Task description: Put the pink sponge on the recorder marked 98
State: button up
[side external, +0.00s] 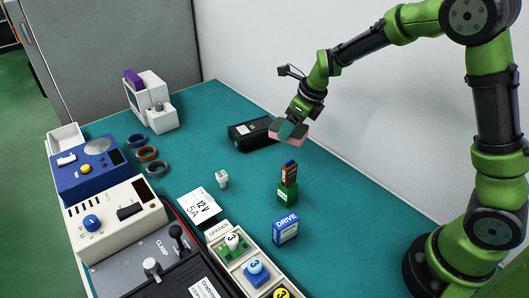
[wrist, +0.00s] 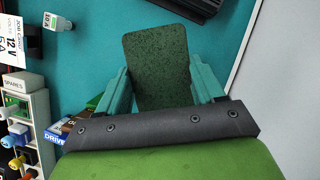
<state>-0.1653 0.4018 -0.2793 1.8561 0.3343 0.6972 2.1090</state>
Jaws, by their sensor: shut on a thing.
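The pink sponge (side external: 289,140) hangs in my gripper (side external: 292,127) above the teal bench, at its back edge by the wall. In the wrist view the sponge shows its dark green scouring face (wrist: 157,62), between the two teal fingers of my gripper (wrist: 160,84). The fingers are shut on its sides. A black box-shaped device (side external: 248,135) lies on the bench just left of the sponge in the side view; its edge shows at the top of the wrist view (wrist: 190,6). No number 98 is readable, so I cannot tell if it is the recorder.
A white device (side external: 150,107) with a purple block (side external: 133,79) stands at the far end. Dark and brown rings (side external: 148,154), a blue instrument (side external: 91,167) and a cream instrument (side external: 115,216) line the left. A green-brown stacked part (side external: 288,183) and DRIVE box (side external: 286,229) stand nearer.

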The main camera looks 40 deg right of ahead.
jog(key=w, duration=0.4)
jog(key=w+f, duration=0.1)
jog(key=w, duration=0.7)
jog(key=shift+f, duration=1.85)
jog(key=shift+f, duration=0.2)
jog(key=o, duration=1)
jog(key=shift+r, duration=0.15)
